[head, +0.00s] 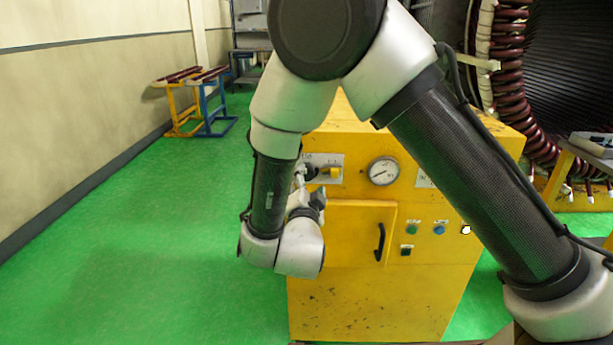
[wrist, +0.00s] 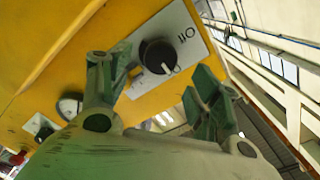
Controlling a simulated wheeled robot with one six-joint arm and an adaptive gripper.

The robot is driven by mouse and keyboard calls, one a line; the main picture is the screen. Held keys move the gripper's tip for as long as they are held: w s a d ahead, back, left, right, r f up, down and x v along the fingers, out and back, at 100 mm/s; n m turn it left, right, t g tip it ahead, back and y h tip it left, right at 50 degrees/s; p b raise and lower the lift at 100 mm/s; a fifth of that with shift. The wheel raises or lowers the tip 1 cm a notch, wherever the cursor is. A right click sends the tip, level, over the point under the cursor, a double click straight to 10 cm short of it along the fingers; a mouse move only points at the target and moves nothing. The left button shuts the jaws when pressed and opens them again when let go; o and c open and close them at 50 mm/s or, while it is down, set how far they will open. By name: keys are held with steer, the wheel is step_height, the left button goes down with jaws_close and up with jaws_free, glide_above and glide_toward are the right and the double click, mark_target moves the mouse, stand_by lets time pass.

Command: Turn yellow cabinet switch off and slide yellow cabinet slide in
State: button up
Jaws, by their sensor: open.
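The yellow cabinet (head: 350,300) stands in front of me. In the wrist view a black rotary switch (wrist: 157,57) with a white pointer line sits on a white plate (wrist: 182,27) on the cabinet. My gripper (wrist: 160,80) is open, with its green fingers to either side of the switch and the switch between them in the picture; contact cannot be told. In the head view my gripper (head: 308,203) is mostly hidden by my wrist, close to the upper left of the cabinet front. A small yellow part (head: 330,172) shows on the plate there. I cannot tell which part is the slide.
A round gauge (head: 383,171), a door with a black handle (head: 380,242) and several buttons (head: 439,230) are on the cabinet front. A large coil (head: 508,80) stands at the right. Yellow and blue stands (head: 200,105) are at the back left. The green floor at left is clear.

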mark_target(307, 175)
steer(key=w, duration=0.5)
steer(key=shift+w, duration=0.15)
steer(key=shift+d, duration=0.1)
steer(key=shift+c, duration=0.2)
steer(key=c, duration=1)
